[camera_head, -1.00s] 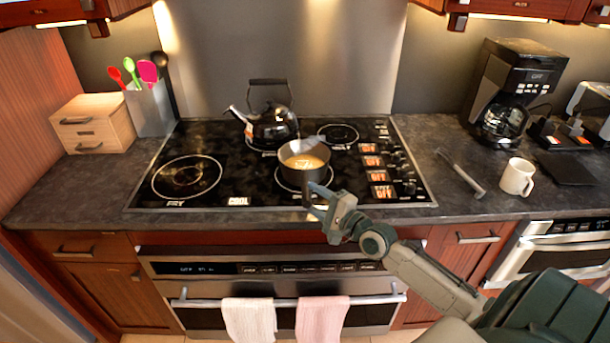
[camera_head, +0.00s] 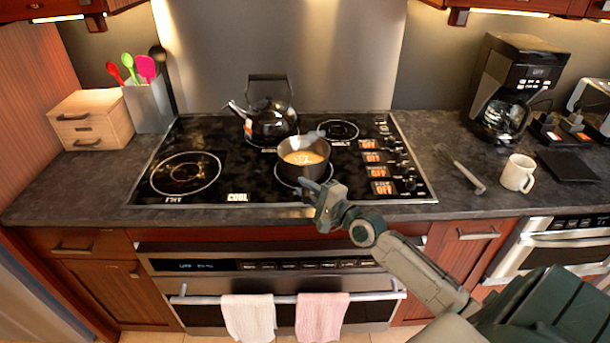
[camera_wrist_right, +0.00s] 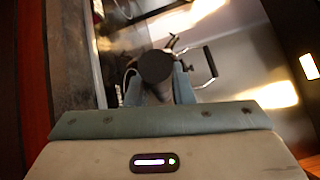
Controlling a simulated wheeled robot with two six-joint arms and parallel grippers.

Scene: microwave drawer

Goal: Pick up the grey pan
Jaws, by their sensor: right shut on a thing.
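The grey pan (camera_head: 316,171), with yellowish food inside, is at the front middle burner of the stovetop. My right gripper (camera_head: 318,188) is at the pan's near side, shut on its handle, which the gripper mostly hides in the head view. In the right wrist view a dark round end, probably of the handle (camera_wrist_right: 155,66), sits between the fingers of the gripper (camera_wrist_right: 160,88). I cannot tell for sure whether the pan is clear of the glass. My left gripper is not in view.
A black kettle (camera_head: 270,124) stands close behind the pan. The left front burner (camera_head: 186,174) is bare. A white mug (camera_head: 518,173), a coffee maker (camera_head: 512,85) and a slim grey tool (camera_head: 469,177) are on the right counter. Towels (camera_head: 322,317) hang on the oven handle.

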